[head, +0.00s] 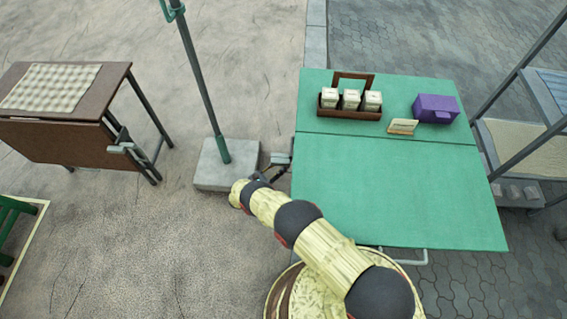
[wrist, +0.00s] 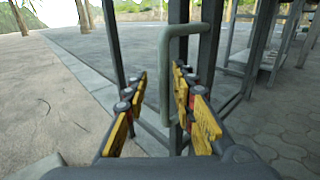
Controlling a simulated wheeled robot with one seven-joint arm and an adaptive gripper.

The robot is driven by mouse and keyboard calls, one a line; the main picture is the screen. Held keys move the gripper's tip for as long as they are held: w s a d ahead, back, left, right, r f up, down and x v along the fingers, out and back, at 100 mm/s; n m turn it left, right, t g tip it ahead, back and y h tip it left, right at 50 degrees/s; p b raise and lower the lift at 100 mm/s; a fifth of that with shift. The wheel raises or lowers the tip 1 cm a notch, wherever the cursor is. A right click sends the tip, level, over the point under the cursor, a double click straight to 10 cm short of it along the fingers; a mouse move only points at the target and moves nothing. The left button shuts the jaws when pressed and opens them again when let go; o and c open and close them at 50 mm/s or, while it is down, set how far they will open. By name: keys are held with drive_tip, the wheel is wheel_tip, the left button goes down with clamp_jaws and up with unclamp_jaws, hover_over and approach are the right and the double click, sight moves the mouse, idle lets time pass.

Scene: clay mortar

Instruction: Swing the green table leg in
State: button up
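The green table (head: 400,190) stands right of centre in the head view, its flat top spread open. My gripper (head: 275,172) is at its left edge, low beside a grey bracket (head: 281,158). In the wrist view my gripper (wrist: 160,88) is open, with yellow-padded fingers on either side of a grey-green loop handle (wrist: 164,80). The handle's upright bar stands between the fingers, with visible gaps, in front of a dark upright leg (wrist: 178,100). Whether either finger touches the bar I cannot tell. Most of the leg is hidden under the tabletop in the head view.
A tray of white jars (head: 349,114), a small card (head: 402,126) and a purple box (head: 436,108) stand on the tabletop. A green post in a concrete block (head: 226,178) is close left of my gripper. A brown folding table (head: 62,140) stands far left.

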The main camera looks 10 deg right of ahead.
drive_tip(key=v, duration=1)
drive_tip(key=shift+s+a, duration=0.15)
drive_tip(key=shift+a, duration=0.15)
